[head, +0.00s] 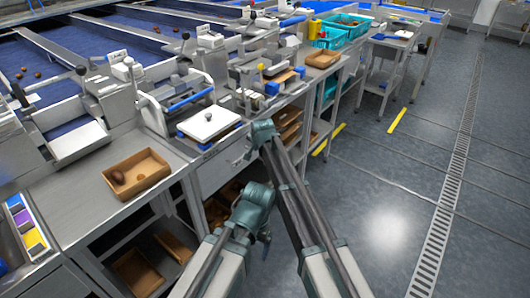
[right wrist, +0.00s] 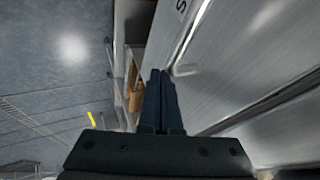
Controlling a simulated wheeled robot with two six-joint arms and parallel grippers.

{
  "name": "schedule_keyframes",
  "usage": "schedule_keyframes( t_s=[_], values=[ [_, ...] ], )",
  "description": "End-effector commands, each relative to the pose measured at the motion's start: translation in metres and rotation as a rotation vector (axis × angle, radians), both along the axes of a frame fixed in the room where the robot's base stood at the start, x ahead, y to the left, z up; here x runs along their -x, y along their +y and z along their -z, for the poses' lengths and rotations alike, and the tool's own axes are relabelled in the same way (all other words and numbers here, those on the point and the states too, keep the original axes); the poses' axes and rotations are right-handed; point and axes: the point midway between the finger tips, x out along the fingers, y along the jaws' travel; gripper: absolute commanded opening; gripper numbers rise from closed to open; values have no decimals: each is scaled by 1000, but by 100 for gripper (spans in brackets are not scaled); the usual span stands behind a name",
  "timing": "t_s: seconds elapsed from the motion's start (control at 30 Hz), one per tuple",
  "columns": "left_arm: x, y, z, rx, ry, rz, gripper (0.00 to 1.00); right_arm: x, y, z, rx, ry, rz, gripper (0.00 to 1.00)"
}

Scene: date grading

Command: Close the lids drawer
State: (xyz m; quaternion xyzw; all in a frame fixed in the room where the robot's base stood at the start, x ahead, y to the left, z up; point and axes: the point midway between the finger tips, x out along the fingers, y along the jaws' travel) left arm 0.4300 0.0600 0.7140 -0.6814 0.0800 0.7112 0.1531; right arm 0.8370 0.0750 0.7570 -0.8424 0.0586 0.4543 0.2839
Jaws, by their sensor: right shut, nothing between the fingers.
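The lids drawer (head: 217,171) appears as a grey metal front under the worktop, left of my right gripper in the head view. In the right wrist view a brushed metal front (right wrist: 245,55) fills the right side, with part of a label ending in "S" at the top. How far the drawer stands out is hard to tell. My right gripper (head: 241,160) is beside that front; its fingers (right wrist: 160,88) are shut and empty, close to the metal edge. Contact cannot be made out. My left gripper (head: 265,236) hangs lower, partly hidden by its own arm, its fingers unclear.
A wooden tray (head: 153,181) with brown items and a white pad (head: 208,124) on a scale stand on the worktop. Open shelves with wooden trays (head: 138,272) lie below. The floor (head: 400,185) to the right is clear, with yellow marks and a drain grate.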

Motion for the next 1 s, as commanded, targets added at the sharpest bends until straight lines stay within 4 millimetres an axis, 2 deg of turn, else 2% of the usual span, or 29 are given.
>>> schedule_keyframes(
  t_s=[0.2,0.67,0.87,1.0],
  values=[
    [0,0,0,0,0,0,92,-5,7,0,-1,-2,0,0],
    [0,0,0,0,0,0,92,-5,8,-1,-5,-5,-3,0],
    [0,0,0,0,0,0,92,5,-5,-1,-4,-2,0,0],
    [0,0,-1,0,0,0,92,19,-23,-1,-1,2,2,0]
  ],
)
